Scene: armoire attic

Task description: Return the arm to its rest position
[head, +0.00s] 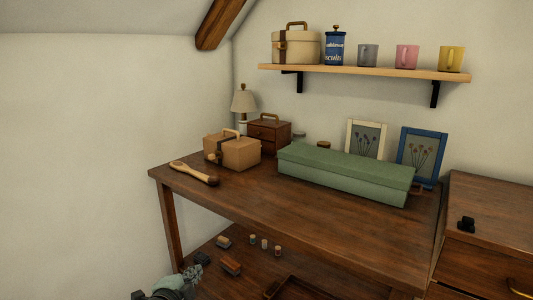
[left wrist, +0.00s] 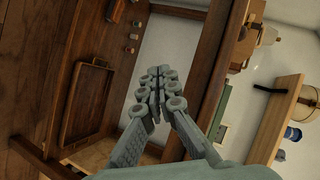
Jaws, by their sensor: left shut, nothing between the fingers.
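My left gripper (head: 193,271) shows at the bottom left of the head view, low beside the table's left front leg and apart from the things on the tabletop. In the left wrist view its two grey fingers (left wrist: 158,76) are together, with nothing between them. Part of my left arm runs off the bottom edge of the head view. My right gripper is not in view.
The wooden table (head: 330,228) carries a long green box (head: 345,175), a tan case (head: 232,153) and a wooden brush (head: 194,173). A wall shelf (head: 365,71) holds mugs. The left wall is bare.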

